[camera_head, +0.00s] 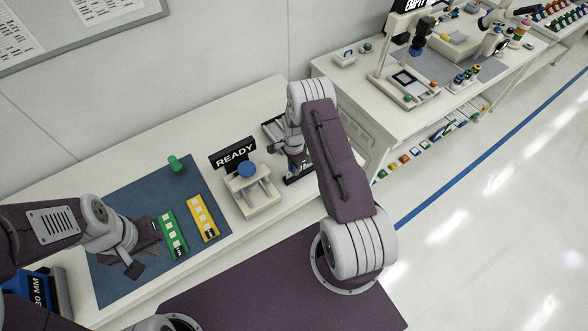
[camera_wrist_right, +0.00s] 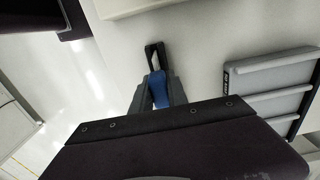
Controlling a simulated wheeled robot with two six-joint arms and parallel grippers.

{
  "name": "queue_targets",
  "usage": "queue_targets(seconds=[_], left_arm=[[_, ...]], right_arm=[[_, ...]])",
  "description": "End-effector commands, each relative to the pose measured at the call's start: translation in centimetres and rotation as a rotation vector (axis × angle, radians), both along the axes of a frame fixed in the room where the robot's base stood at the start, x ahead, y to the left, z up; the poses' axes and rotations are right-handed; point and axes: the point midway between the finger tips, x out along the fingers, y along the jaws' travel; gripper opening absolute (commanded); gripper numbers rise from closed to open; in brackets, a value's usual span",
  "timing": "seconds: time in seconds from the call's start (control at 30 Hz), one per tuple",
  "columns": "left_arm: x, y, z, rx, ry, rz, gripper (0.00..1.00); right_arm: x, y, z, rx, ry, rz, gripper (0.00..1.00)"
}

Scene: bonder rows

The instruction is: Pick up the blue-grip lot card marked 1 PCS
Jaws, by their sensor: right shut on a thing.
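In the right wrist view, my right gripper (camera_wrist_right: 158,98) is shut on a blue grip, the handle of the blue-grip lot card (camera_wrist_right: 158,88). A dark loop-shaped part sticks out beyond the fingertips. No 1 PCS marking can be read. In the head view, my right gripper (camera_head: 297,168) is low over the bench beside a black-and-grey rack (camera_head: 272,130), and the card is mostly hidden there. My left gripper (camera_head: 146,250) is open and empty above the blue mat, left of a green strip (camera_head: 172,235).
A yellow strip (camera_head: 203,218) and a green knob (camera_head: 177,164) are on the blue mat (camera_head: 130,205). A READY sign (camera_head: 233,152) stands behind a white fixture (camera_head: 262,206) with a blue ball, left of my right gripper. A blue bin (camera_head: 38,290) is at lower left.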

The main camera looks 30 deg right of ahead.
Motion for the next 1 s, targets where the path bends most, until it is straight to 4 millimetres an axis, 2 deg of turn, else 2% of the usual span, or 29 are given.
queue_targets(seconds=[0.2, 0.6, 0.8, 1.0], left_arm=[[0.0, 0.0, -2.0, 0.0, 0.0, 0.0, 0.0], [0.0, 0.0, -4.3, 0.0, 0.0, 0.0, 0.0], [0.0, 0.0, -4.6, 0.0, 0.0, 0.0, 0.0], [0.0, 0.0, -4.6, 0.0, 0.0, 0.0, 0.0]], right_arm=[[0.1, 0.0, 3.2, -0.001, -0.005, 0.0, 0.0], [-9.1, -1.3, 8.6, 0.0, -0.002, -0.003, 0.0], [-11.3, -1.6, 10.1, 0.001, 0.0, -0.001, 0.0], [-11.6, -1.6, 10.3, 0.001, 0.0, 0.0, 0.0]])
